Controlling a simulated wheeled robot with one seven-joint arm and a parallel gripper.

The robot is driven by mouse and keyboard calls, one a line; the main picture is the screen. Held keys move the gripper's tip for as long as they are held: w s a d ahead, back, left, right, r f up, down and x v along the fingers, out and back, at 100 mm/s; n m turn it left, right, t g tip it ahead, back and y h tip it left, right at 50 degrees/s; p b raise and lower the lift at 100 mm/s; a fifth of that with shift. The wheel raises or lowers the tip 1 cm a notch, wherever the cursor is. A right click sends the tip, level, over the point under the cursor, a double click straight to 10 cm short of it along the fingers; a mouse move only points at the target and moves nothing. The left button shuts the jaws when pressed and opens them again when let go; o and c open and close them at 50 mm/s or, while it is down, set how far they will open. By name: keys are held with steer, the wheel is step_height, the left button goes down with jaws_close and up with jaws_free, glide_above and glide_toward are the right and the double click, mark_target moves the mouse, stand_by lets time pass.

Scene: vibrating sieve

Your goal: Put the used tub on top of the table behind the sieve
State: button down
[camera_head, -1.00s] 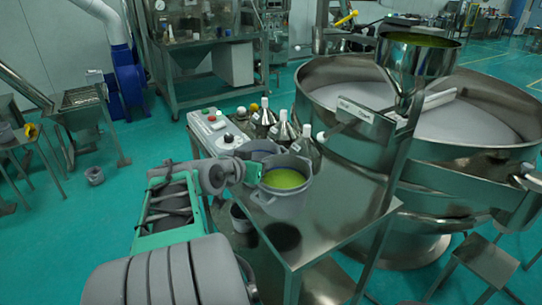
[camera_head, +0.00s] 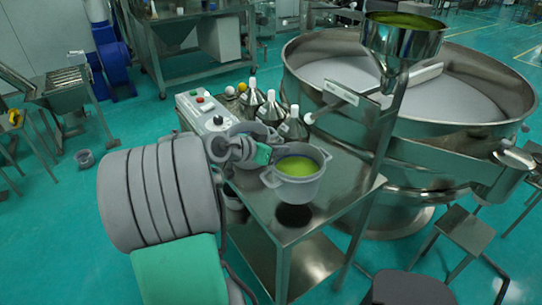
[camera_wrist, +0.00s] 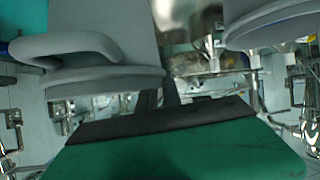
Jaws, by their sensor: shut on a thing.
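A grey two-handled tub (camera_head: 297,187) with yellow-green contents is upright in the head view, held above a steel table. My gripper (camera_head: 264,155) is shut on it at its left side. The wrist view shows two grey tub shapes, one with a loop handle (camera_wrist: 70,42) at left and one at upper right (camera_wrist: 275,22); I cannot tell which is the held one. The large round steel sieve (camera_head: 480,90) stands right of the steel table.
The steel table (camera_head: 345,195) bears a control box (camera_head: 206,115) and several steel bottles (camera_head: 271,108). A funnel (camera_head: 404,38) rises on a post beside the sieve. A low steel stand (camera_head: 452,230) is at lower right. Green floor is open at left.

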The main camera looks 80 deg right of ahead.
step_height(320, 180, down, 6)
steer(key=w+p, duration=0.1)
steer(key=w, duration=0.1)
steer(key=shift+w+d+p, duration=0.3)
steer(key=shift+d, duration=0.1)
steer(key=c, duration=1.5)
jaws_free()
steer(key=shift+a, duration=0.1)
